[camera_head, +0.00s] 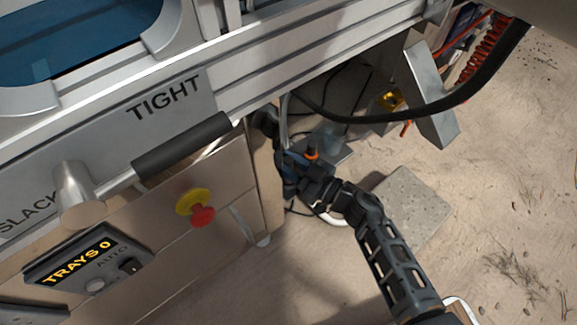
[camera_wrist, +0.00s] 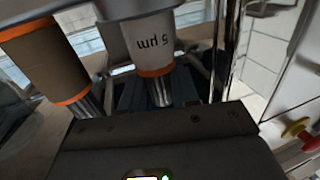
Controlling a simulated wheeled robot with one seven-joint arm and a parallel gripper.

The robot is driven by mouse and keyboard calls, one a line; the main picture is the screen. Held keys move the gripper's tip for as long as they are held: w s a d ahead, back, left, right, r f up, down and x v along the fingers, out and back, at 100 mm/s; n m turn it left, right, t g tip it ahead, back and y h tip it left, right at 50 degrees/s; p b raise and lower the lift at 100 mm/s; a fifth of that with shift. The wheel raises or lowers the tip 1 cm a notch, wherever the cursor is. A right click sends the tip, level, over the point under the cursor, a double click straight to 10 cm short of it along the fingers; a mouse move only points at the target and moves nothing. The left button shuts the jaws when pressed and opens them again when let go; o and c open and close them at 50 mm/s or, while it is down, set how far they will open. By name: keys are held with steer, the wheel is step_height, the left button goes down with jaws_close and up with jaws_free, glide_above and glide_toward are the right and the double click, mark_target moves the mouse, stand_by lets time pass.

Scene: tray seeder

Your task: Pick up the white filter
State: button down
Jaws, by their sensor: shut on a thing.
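The white filter (camera_wrist: 150,42) is a white cylinder marked "5 µm", upside down in the wrist view, with an orange ring and a metal end. My gripper (camera_wrist: 163,84) is shut at it, with dark jaw parts on either side of the metal end. A brown filter (camera_wrist: 42,58) with the same kind of orange ring and metal end stands to its left. In the head view my gripper (camera_head: 292,168) is low beside the machine's corner, near a small orange detail. The filters' upper ends are cut off or hidden.
The machine (camera_head: 165,100) with TIGHT and SLACK labels fills the left. A red stop button (camera_head: 203,217) and a TRAYS display (camera_head: 78,262) are on its front. A black hose (camera_head: 400,115) hangs at the right. Sandy floor with a flat slab (camera_head: 408,208) lies right.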

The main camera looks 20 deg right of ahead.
steer(key=shift+r, duration=0.15)
steer(key=shift+r+p, duration=0.6)
steer(key=shift+r, duration=0.05)
steer(key=r+p, duration=0.3)
steer(key=shift+s+d+r, duration=0.15)
steer(key=shift+d+r, duration=0.2)
steer(key=s+d+r+p, duration=0.4)
steer(key=d+r+p, duration=0.4)
steer(key=d, duration=0.1)
steer(key=shift+s+d+r, duration=0.15)
steer(key=shift+s+d, duration=0.25)
steer(key=shift+w, duration=0.1)
